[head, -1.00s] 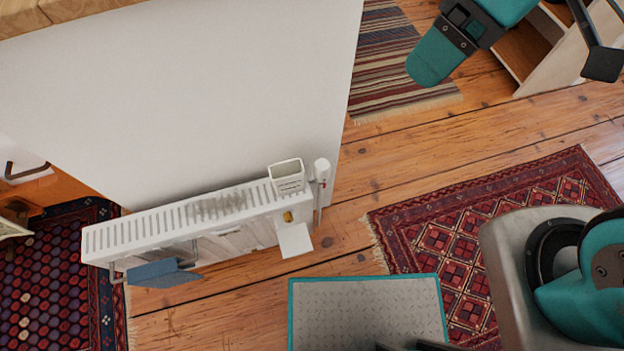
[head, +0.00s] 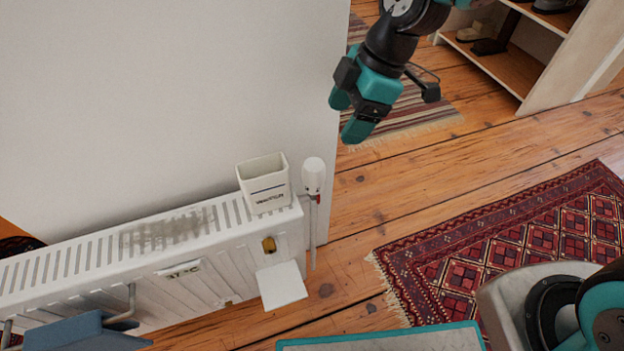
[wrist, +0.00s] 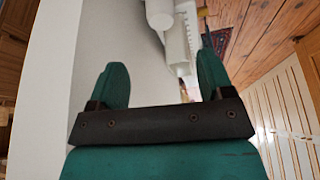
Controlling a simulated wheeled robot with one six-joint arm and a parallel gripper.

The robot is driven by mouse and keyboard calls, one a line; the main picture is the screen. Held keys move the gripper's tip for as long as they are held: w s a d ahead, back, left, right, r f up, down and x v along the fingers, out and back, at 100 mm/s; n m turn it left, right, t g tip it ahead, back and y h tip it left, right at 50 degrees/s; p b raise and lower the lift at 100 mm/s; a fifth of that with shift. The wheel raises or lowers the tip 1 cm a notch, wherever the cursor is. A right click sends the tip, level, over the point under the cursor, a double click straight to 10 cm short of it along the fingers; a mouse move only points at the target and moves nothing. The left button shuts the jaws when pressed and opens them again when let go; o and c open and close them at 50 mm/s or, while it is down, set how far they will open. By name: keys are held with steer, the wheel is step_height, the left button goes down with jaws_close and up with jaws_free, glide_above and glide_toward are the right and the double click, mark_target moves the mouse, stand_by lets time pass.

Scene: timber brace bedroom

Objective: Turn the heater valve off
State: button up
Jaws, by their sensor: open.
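The heater valve (head: 314,176) is a white rounded knob on a thin pipe at the right end of the white heater (head: 170,250). A small red part shows just below the knob. My gripper (head: 350,118) is above and to the right of the valve in the head view, apart from it. In the wrist view my gripper (wrist: 165,80) has its two teal fingers spread with nothing between them. The white knob (wrist: 159,14) shows ahead at the top, between the finger lines. Which way the valve is turned cannot be told.
A white open container (head: 264,184) stands on the heater's right end, close beside the valve. A white wall (head: 160,90) is behind the heater. A white flap (head: 281,285) and blue cloth (head: 75,333) are at its front. A shelf (head: 520,65) stands back right; wooden floor lies between.

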mark_target(304, 188)
steer(key=b+x, duration=0.5)
steer(key=x, duration=1)
steer(key=shift+f, duration=0.2)
steer(key=c, duration=0.9)
